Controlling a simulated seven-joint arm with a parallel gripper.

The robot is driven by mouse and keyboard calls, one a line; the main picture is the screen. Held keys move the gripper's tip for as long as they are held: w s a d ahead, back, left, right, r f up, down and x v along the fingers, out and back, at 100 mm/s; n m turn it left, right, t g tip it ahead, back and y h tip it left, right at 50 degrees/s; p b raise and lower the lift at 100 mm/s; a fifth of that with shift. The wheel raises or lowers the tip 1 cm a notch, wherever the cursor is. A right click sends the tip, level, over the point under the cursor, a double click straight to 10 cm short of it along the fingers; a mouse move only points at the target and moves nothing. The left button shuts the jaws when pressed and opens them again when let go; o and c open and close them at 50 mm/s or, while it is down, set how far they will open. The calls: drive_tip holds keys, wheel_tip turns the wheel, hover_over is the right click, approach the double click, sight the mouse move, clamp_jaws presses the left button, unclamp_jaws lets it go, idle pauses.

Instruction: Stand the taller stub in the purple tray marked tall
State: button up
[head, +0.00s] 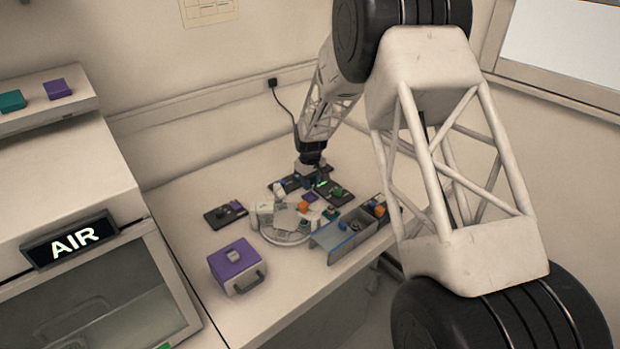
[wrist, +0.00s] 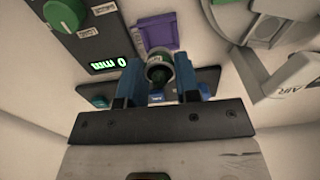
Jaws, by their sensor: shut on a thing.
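My gripper (wrist: 160,80) has its two blue fingers closed on a small round stub (wrist: 158,70) with a pale rim and a dark green middle. The stub's height cannot be judged from this angle. In the head view my gripper (head: 312,179) is low over the bench's back, and the stub cannot be made out. A small purple tray (wrist: 158,32) lies just beyond the fingers in the wrist view and also shows in the head view (head: 310,197). I cannot read any mark on it.
A black gauge (wrist: 95,35) with a green knob reads "0 mm" beside the gripper. A cluttered round white stand (head: 287,238), an open grey box (head: 345,236) and a purple-topped box (head: 234,258) stand nearer the front.

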drive_tip(key=shift+f, duration=1.45)
drive_tip(key=shift+f, duration=0.45)
idle(1.4)
idle(0.5)
drive_tip(key=o, duration=1.4)
drive_tip(key=shift+c, duration=0.2)
drive_tip(key=shift+r, duration=0.15)
drive_tip(key=shift+r, duration=3.6)
